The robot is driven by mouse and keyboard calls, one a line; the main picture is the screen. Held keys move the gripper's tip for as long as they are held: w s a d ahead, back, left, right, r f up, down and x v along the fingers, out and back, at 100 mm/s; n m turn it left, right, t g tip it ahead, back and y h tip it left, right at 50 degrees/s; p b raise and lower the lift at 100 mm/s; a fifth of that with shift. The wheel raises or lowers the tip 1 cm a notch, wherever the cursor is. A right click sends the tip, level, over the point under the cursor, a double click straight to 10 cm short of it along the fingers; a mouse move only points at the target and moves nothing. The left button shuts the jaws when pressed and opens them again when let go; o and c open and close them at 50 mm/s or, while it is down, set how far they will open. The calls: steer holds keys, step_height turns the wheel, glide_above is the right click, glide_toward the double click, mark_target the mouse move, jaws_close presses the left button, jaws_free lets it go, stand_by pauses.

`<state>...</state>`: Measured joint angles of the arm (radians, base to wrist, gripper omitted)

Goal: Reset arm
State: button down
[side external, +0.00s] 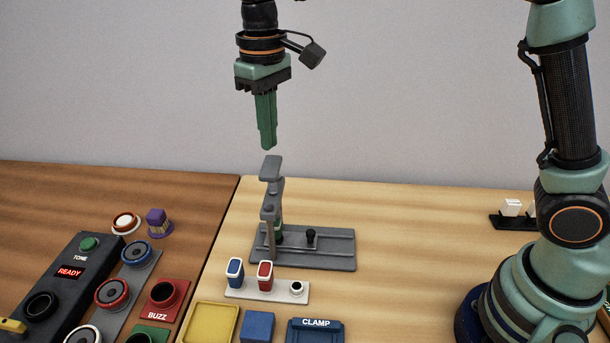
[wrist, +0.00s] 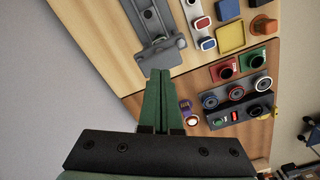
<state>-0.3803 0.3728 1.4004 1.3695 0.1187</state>
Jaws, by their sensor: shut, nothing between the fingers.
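My gripper (side external: 268,148) is shut and empty, with its green fingers pointing down. It hangs in the air above the grey clamp stand (side external: 315,261), whose upright post has a flat top (side external: 271,165) just below the fingertips. In the wrist view my shut fingers (wrist: 157,75) point toward the clamp stand's grey top (wrist: 161,54). In the side view there is a visible gap between the fingertips and the post's top.
A dark tone box (side external: 72,272) reading READY, speakers (side external: 112,293) and a red BUZZ block (side external: 164,298) sit left. A white rack (side external: 245,290) holds blue and red pieces. A yellow tray (side external: 208,322), blue block (side external: 258,326) and CLAMP tray (side external: 316,323) lie in front. Wood right of the stand is clear.

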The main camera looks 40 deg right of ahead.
steer(key=shift+r, duration=1.15)
steer(key=shift+d, duration=0.15)
steer(key=s+d+f+m+t, duration=0.1)
steer(key=s+d+m+t, duration=0.2)
steer(key=s+d, duration=1.1)
steer(key=d+t, duration=0.2)
steer(key=shift+d+f+t, duration=0.3)
steer(key=shift+d+f, duration=0.05)
steer(key=shift+f, duration=0.05)
